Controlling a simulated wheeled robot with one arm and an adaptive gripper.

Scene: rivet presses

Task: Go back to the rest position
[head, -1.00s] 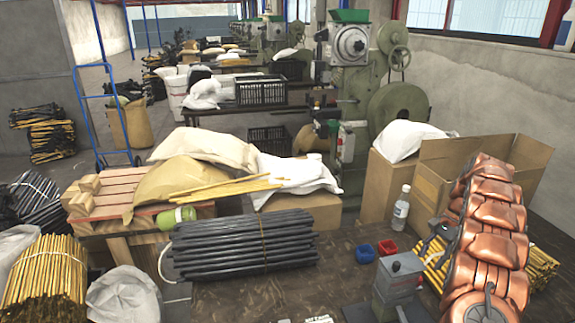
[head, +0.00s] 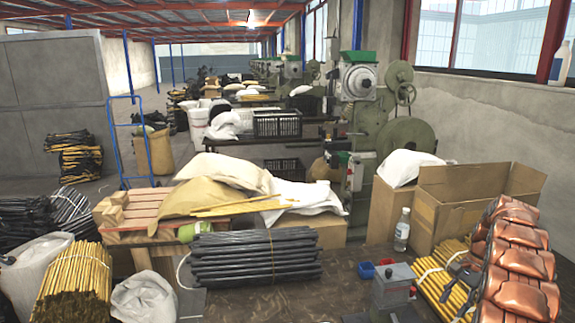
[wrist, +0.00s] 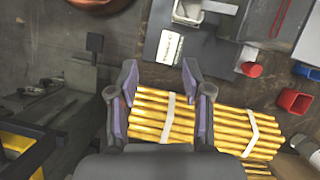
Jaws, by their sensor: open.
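My gripper (wrist: 160,80) shows in the wrist view with its two purple-grey fingers spread apart and nothing held between them. Below it in that view lies a bundle of yellow rods (wrist: 235,136) with white bands. I cannot tell the exact height of the fingers above the rods. The same bundle shows at the lower right of the head view (head: 437,285). I cannot clearly make out the gripper in the head view.
A small grey press (head: 393,288) stands by the blue bin (head: 366,270). A red bin (wrist: 295,101) is near the rods. A clear bottle (head: 402,230), an open carton (head: 455,213) and a bundle of black rods (head: 255,258) stand around the dark tabletop.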

